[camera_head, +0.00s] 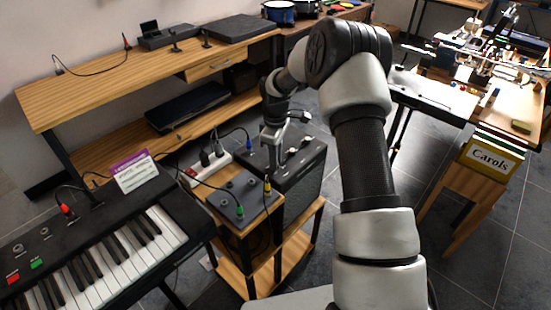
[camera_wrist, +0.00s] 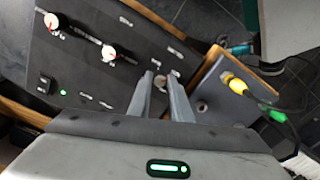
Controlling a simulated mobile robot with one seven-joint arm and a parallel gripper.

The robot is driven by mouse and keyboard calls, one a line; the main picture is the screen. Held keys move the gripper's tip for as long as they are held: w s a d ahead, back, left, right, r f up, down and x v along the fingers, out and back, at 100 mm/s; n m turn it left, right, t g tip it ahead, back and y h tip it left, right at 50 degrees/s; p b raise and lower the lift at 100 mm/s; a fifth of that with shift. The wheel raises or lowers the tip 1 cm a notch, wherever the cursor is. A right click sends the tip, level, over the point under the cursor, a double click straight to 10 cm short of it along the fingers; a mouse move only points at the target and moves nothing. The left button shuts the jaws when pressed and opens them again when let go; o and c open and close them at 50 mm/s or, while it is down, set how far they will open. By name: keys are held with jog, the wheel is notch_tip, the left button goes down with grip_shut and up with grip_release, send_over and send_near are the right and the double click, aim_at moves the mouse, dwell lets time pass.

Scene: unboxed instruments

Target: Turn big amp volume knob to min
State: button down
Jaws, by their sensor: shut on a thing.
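The big black amp (camera_head: 302,178) stands in the middle of the head view, with its control panel on top. In the wrist view the dark panel (camera_wrist: 85,85) has two white-topped knobs, one at the upper left (camera_wrist: 52,22) and one nearer the middle (camera_wrist: 108,53). A third knob (camera_wrist: 160,82) shows between my fingertips. My gripper (camera_wrist: 160,88) is shut on this third knob, at the panel's right side. In the head view my gripper (camera_head: 272,145) reaches down onto the amp top. The panel labels are too blurred to read.
A smaller box (camera_head: 243,200) with green and yellow plugs stands beside the amp; its yellow plug (camera_wrist: 236,85) is close right of my fingers. A power strip (camera_head: 208,165), a keyboard (camera_head: 110,250) and a wooden desk (camera_head: 100,90) are to the left.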

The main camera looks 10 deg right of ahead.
dwell(0.4)
jog(key=c, duration=1.6)
grip_release()
notch_tip(320, 180, up, 18)
jog(key=shift+f+p, duration=0.25)
jog(key=shift+p, duration=0.6)
